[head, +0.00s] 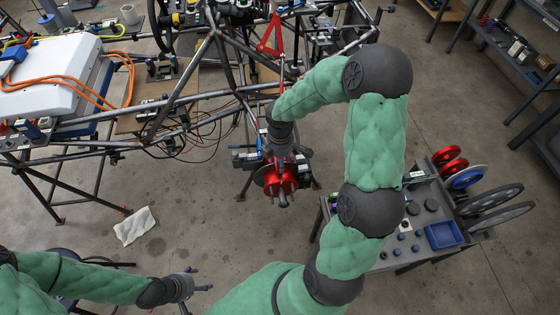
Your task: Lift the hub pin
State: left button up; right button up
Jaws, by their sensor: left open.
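A red hub (270,181) with a darker rim sits on the chassis near the middle of the head view. A short grey pin-like end (283,200) sticks out at its lower side; I cannot tell for sure that it is the hub pin. My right gripper (284,165) is over the hub, its arm reaching up from the bottom and bending down to it. Its fingers blend with the hub, so whether it holds anything is unclear. My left gripper (197,288) is open and empty at the lower left, over the floor and well apart from the hub.
The tube chassis (150,132) fills the upper left, with a white box (60,78) and orange cables. A grey cart (452,262) with a blue tray (443,235) and several wheels stands at right. A white cloth (134,225) lies on open floor.

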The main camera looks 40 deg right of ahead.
grip_shut()
notch_tip(320, 180, up, 3)
jog(key=shift+f+p, duration=0.2)
jog(key=shift+p, duration=1.05)
jog(key=shift+w+d, duration=0.1)
grip_release()
